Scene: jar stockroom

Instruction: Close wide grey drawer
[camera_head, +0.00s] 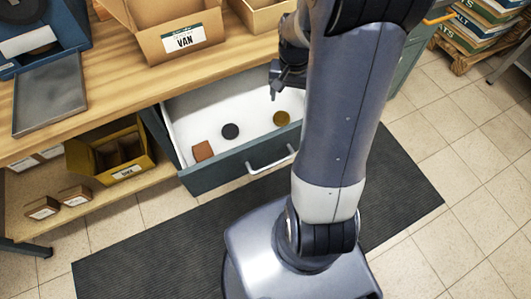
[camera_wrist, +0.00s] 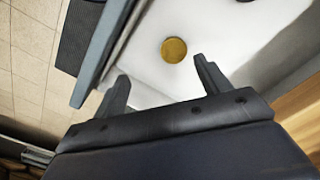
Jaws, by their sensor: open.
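The wide grey drawer (camera_head: 216,171) stands pulled out below the wooden counter in the head view. Its inside is white and its front has a pale bar handle (camera_head: 270,164). Inside lie a brown square piece (camera_head: 203,151), a dark disc (camera_head: 230,131) and a yellow disc (camera_head: 281,118). My gripper (camera_head: 274,90) is over the drawer's inner area, behind the front panel. In the wrist view my open, empty gripper (camera_wrist: 160,90) has its fingers over the white drawer floor, with the yellow disc (camera_wrist: 173,50) ahead and the drawer front (camera_wrist: 100,55) at left. My arm hides the drawer's right end.
The wooden counter (camera_head: 110,90) holds a cardboard box labelled VAN (camera_head: 183,40) and a grey tray (camera_head: 50,95). A yellow box (camera_head: 112,155) sits on the shelf left of the drawer. A dark mat (camera_head: 150,250) covers the floor in front. Sacks on a pallet (camera_head: 475,30) stand at right.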

